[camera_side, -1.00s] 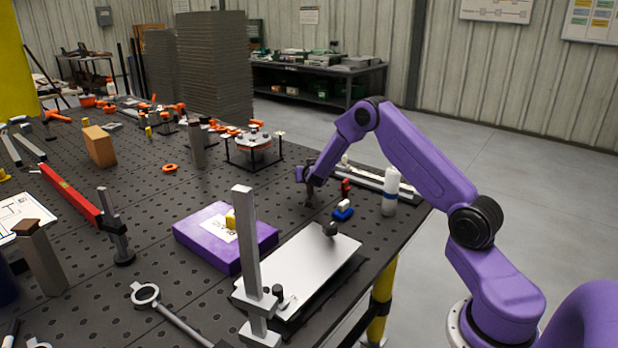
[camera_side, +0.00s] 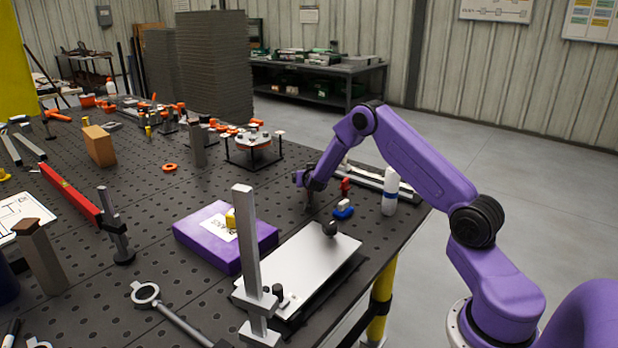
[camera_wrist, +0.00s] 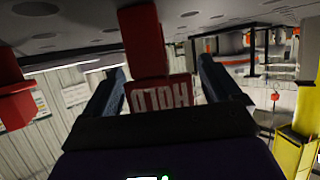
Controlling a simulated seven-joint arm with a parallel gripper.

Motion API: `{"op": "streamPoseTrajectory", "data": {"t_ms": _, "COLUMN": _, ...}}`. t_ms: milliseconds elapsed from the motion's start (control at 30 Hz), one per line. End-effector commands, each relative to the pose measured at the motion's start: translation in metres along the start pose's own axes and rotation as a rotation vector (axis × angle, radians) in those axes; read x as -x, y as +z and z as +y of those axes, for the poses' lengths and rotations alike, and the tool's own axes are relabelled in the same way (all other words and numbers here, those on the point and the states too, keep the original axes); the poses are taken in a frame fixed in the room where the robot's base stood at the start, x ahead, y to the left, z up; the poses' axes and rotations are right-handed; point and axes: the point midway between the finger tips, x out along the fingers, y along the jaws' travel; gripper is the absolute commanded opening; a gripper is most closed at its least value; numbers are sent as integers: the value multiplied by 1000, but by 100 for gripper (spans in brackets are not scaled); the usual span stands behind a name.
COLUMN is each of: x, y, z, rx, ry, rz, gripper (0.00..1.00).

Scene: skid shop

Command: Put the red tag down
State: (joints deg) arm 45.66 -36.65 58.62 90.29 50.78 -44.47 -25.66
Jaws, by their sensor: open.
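The red tag (camera_wrist: 160,95) shows in the wrist view, which is upside down, with the table at the top. It has a red upper part and a panel lettered HOLD, seen mirrored or inverted. It sits between the two dark fingers of my gripper (camera_wrist: 163,88), with gaps on both sides. My gripper is open. In the side view my gripper (camera_side: 308,190) is low over the far right part of the table. A small dark reddish shape is under it, too small to make out clearly. I cannot tell whether the tag touches the table.
A small red piece (camera_side: 346,187) and a blue piece (camera_side: 343,210) stand just right of my gripper. A white bottle (camera_side: 390,192) is near the right edge. A metal plate (camera_side: 305,265) and a purple box (camera_side: 218,238) lie in front. Bare table lies left of my gripper.

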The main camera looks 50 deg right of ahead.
Motion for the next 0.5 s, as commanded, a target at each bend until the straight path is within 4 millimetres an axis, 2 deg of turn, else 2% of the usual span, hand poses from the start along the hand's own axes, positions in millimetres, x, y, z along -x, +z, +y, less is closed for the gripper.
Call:
{"op": "streamPoseTrajectory", "data": {"t_ms": 167, "x": 13, "y": -2, "z": -1, "rx": 0, "ry": -1, "rz": 0, "gripper": 91}}
{"op": "streamPoseTrajectory", "data": {"t_ms": 500, "x": 57, "y": -2, "z": 0, "rx": 0, "ry": -1, "rz": 0, "gripper": 91}}
